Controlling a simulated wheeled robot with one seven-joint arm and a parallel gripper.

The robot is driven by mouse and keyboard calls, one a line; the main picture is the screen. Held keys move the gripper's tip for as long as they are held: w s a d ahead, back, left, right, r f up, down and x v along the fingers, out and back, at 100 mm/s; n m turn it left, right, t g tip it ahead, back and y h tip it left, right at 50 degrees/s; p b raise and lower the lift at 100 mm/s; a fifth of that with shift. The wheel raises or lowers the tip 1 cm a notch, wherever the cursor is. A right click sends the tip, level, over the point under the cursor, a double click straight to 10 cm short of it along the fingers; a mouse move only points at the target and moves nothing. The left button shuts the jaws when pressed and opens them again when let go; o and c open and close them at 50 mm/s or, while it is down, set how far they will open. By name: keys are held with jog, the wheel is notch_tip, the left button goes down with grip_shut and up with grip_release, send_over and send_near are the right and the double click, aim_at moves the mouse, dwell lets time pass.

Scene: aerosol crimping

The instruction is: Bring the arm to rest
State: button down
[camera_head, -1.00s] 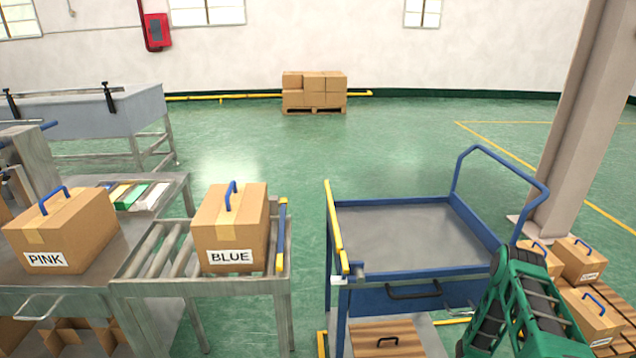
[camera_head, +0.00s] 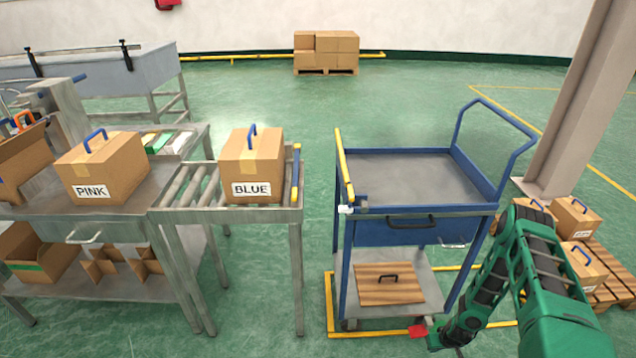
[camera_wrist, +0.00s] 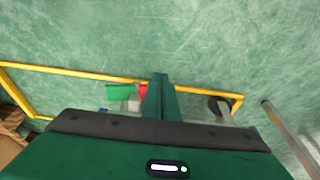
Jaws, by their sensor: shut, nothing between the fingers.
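My green arm (camera_head: 535,270) folds down at the right in the head view, in front of the blue cart's right side. My gripper (camera_wrist: 160,82) shows in the wrist view with its green fingers together and nothing between them. It points at the green floor near a yellow floor line (camera_wrist: 75,73). In the head view the arm's far end is low, near the cart's lower right corner, and its fingers are hard to make out there.
The blue cart (camera_head: 405,212) has an empty top tray and a wooden board (camera_head: 390,284) on its lower shelf. The BLUE carton (camera_head: 252,165) stands on a roller conveyor (camera_head: 180,190). The PINK carton (camera_head: 102,170) is on the metal bench. Cartons on a pallet (camera_head: 600,290) stand beside my arm.

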jog(key=w+d+r, duration=0.2)
jog(key=r, duration=0.4)
jog(key=w+d+r, duration=0.2)
jog(key=d+r, duration=0.1)
jog(key=r, duration=0.4)
jog(key=s+d+r+m+g+h, duration=0.1)
jog(key=d+r, duration=0.1)
jog(key=r, duration=1.4)
jog(key=s+d+r+m+g+h, duration=0.1)
jog(key=s+r, duration=0.1)
jog(key=r, duration=1.5)
jog(key=s+a+r+m, duration=0.1)
jog(key=s+a+r, duration=0.1)
jog(key=s+r, duration=0.5)
jog(key=s+a+r+m, duration=0.1)
jog(key=s+r, duration=0.4)
jog(key=r, duration=0.5)
jog(key=s+a+r+m+y, duration=0.1)
jog(key=s+a+r, duration=0.3)
jog(key=s, duration=0.5)
jog(key=s+a+r+m+y, duration=0.1)
jog(key=s+a+r, duration=0.3)
jog(key=s, duration=0.5)
jog(key=shift+s+m+g, duration=0.15)
jog(key=shift+m+g, duration=0.25)
jog(key=shift+w+f, duration=0.25)
jog(key=shift+w, duration=0.4)
